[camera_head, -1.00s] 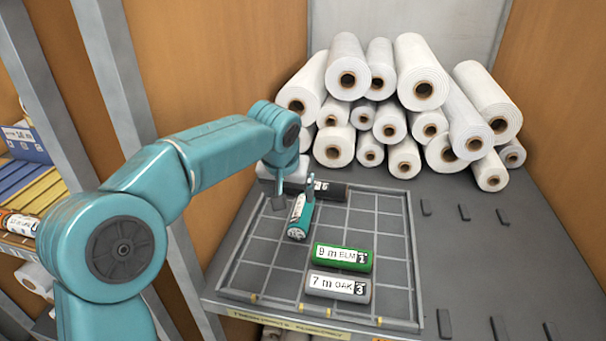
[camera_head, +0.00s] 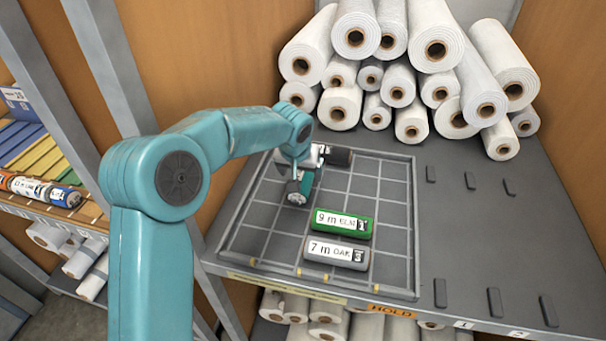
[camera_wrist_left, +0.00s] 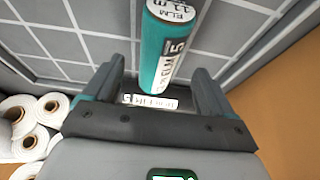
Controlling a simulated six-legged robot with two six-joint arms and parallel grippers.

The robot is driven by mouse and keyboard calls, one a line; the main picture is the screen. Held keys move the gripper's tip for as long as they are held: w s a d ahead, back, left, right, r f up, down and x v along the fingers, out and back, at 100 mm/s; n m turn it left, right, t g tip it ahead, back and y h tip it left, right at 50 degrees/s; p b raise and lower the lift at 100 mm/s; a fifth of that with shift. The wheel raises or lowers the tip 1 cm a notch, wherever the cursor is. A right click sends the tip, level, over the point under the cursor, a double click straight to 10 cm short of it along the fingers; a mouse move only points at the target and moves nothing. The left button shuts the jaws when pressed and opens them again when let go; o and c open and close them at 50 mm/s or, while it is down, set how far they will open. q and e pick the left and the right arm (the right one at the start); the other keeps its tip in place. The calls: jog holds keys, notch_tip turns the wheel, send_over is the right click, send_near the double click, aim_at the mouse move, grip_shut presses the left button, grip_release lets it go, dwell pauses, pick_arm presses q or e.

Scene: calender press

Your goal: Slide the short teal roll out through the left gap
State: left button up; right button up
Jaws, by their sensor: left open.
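The short teal roll (camera_head: 308,183) lies in the left part of the gridded tray (camera_head: 262,215), partly hidden by my left gripper (camera_head: 297,180). In the left wrist view the teal roll (camera_wrist_left: 162,50) shows a white label reading ELM, 11 m and 5. It lies between the two fingers of the left gripper (camera_wrist_left: 158,85), with room on both sides. The gripper is open. A black roll (camera_head: 338,156) lies behind the teal roll. A green roll (camera_head: 342,224) and a grey roll (camera_head: 336,253) lie in front, to the right. My right gripper is not in view.
White rolls (camera_head: 397,84) are stacked at the back of the shelf. Bare shelf with small dark blocks (camera_head: 494,302) lies right of the tray. A post (camera_head: 110,85) and a rack with small rolls (camera_head: 28,187) stand to the left.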

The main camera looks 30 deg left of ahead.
aim_at(302, 176)
pick_arm(q)
jog(key=x, duration=0.5)
jog(key=shift+p, duration=0.35)
jog(key=shift+d, duration=0.1)
jog(key=shift+w, duration=0.1)
jog(key=c, duration=1)
jog(key=shift+r, duration=0.1)
jog(key=shift+c, duration=0.5)
jog(key=shift+s+d, duration=0.4)
jog(key=shift+s, duration=1.25)
jog(key=shift+s+d, duration=0.4)
jog(key=shift+s, duration=1.2)
jog(key=shift+s+d, duration=0.4)
jog(key=shift+s, duration=1.25)
jog(key=shift+s, duration=0.1)
jog(key=shift+s+d, duration=0.45)
jog(key=shift+s, duration=1.15)
jog(key=shift+s+d, duration=0.4)
jog(key=shift+s, duration=1.15)
jog(key=shift+s+d, duration=0.45)
jog(key=shift+s, duration=1.15)
